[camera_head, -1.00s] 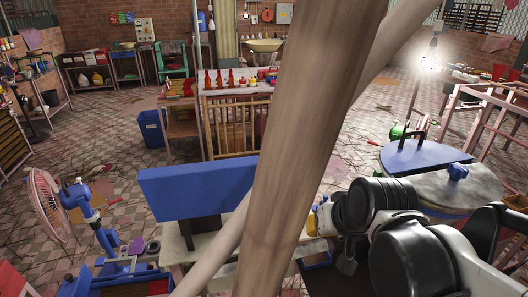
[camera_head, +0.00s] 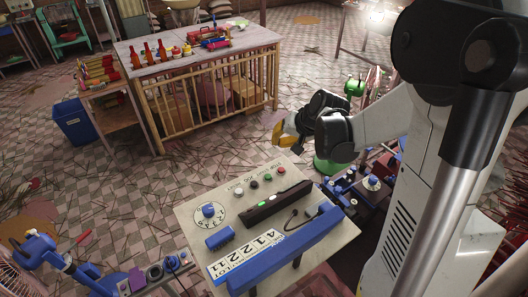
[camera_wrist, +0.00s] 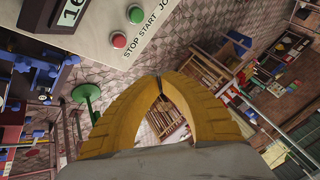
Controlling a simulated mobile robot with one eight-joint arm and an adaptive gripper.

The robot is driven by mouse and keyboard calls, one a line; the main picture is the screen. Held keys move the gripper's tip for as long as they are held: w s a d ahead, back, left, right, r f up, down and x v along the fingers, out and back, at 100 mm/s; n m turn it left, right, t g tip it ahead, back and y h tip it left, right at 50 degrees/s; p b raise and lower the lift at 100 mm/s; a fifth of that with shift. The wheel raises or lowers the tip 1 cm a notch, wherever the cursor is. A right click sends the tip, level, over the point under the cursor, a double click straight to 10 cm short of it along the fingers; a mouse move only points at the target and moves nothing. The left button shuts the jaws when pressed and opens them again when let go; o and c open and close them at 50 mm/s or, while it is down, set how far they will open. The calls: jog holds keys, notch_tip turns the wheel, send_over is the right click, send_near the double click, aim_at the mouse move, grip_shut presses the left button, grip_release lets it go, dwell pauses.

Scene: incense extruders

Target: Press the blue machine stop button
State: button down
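A cream control panel (camera_head: 190,222) carries a row of buttons along its far edge. The red button (camera_head: 281,170) is at the right end of the row, beside a green button (camera_head: 267,177). In the wrist view, the red button (camera_wrist: 119,40) stands by the printed word STOP and the green one (camera_wrist: 134,14) by START. My gripper (camera_head: 279,134) has yellow fingers and is beyond the panel's far edge, apart from the red button. In the wrist view, the fingertips (camera_wrist: 159,79) meet with nothing between them; the red button is up-left of them.
The panel also bears a dial (camera_head: 208,211), a black bar (camera_head: 276,202) and a long blue bar (camera_head: 290,250). A blue machine (camera_head: 60,262) stands at the lower left. A slatted table (camera_head: 200,50) with bottles is behind. Tiled floor lies between.

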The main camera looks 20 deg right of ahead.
aim_at(278, 168)
jog(key=shift+s+d, duration=0.15)
jog(key=shift+d, duration=0.05)
jog(key=shift+f, duration=0.1)
notch_tip(278, 168, down, 9)
jog(key=b, duration=0.7)
jog(key=shift+a, duration=0.1)
dwell(1.2)
jog(key=shift+f+b, duration=0.25)
jog(key=shift+b, duration=0.25)
jog(key=shift+f+b, duration=0.5)
dwell(0.5)
jog(key=shift+r, duration=0.1)
jog(key=shift+r+p, duration=0.65)
jog(key=shift+r, duration=0.2)
